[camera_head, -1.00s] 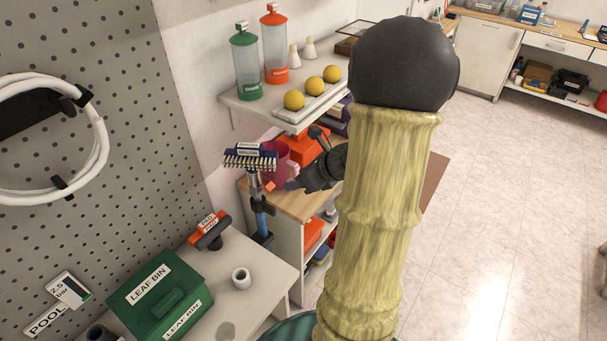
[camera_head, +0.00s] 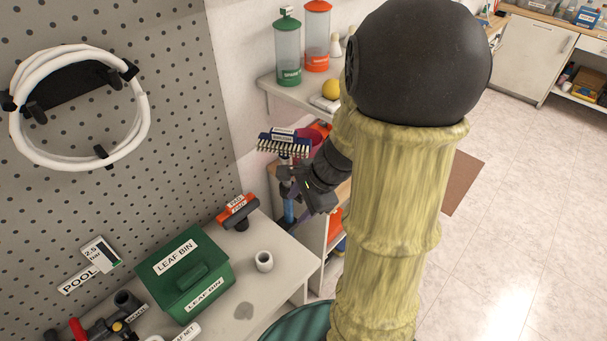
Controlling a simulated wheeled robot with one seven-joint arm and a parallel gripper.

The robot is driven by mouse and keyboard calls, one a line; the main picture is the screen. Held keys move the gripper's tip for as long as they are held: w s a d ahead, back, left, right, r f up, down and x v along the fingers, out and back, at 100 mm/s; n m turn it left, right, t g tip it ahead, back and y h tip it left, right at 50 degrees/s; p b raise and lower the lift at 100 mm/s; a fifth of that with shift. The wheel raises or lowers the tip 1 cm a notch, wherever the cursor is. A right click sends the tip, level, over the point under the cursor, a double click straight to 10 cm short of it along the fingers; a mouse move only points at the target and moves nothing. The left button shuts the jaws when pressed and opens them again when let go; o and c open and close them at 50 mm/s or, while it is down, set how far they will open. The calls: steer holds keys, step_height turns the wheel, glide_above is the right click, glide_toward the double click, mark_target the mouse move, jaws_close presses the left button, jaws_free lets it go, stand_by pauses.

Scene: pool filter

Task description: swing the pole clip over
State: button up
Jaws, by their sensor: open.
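A blue pole (camera_head: 289,210) stands upright beyond the far end of the grey bench, with a blue-and-white bristled brush head (camera_head: 284,144) on top. My dark gripper (camera_head: 285,182) is just below the brush head, in front of the upper pole, with its fingers pointing left. It is open, and I see nothing held in it. The pole clip cannot be made out now; the gripper covers that stretch of pole. I cannot tell whether the fingers touch the pole or the clip. My own arm hides much of the middle.
A shelf (camera_head: 268,84) with canisters is above. A white hose coil (camera_head: 142,125) hangs on the pegboard.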

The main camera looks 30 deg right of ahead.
steer(key=s+a+n+h, duration=0.1)
steer(key=s+a+n, duration=0.1)
steer(key=n, duration=0.7)
steer(key=s+a+n+g+h, duration=0.1)
steer(key=s+a+n+h, duration=0.1)
steer(key=a+n, duration=0.3)
steer(key=n, duration=0.4)
steer(key=shift+r+h, duration=0.3)
steer(key=shift+r, duration=0.05)
steer(key=shift+c, duration=0.4)
